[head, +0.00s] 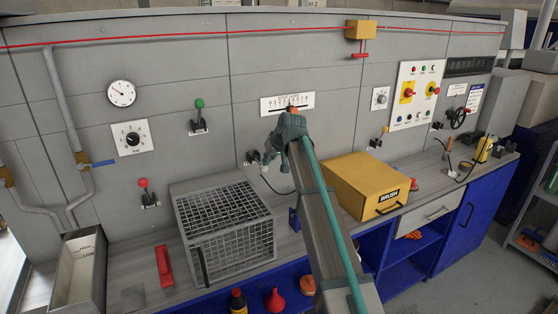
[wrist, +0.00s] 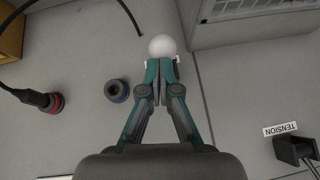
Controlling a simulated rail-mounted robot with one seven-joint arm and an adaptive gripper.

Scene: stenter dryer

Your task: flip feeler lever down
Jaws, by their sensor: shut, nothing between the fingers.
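A white ball knob (wrist: 162,46) shows in the wrist view, right at the fingertips of my gripper (wrist: 160,66). The fingers are together with nothing between them. The tips overlap the knob's lower edge in the picture; I cannot tell whether they touch it. The knob's stem and base are hidden behind the fingers, and no label shows, so I cannot confirm it is the feeler lever. In the head view my gripper (head: 271,156) is in front of the grey wall panel, below the scale plate (head: 270,105), largely hiding the spot it faces.
A wire-mesh box (head: 225,222) stands on the bench left of my arm, a yellow case (head: 362,186) right of it. A green-knobbed lever (head: 199,116) is further left.

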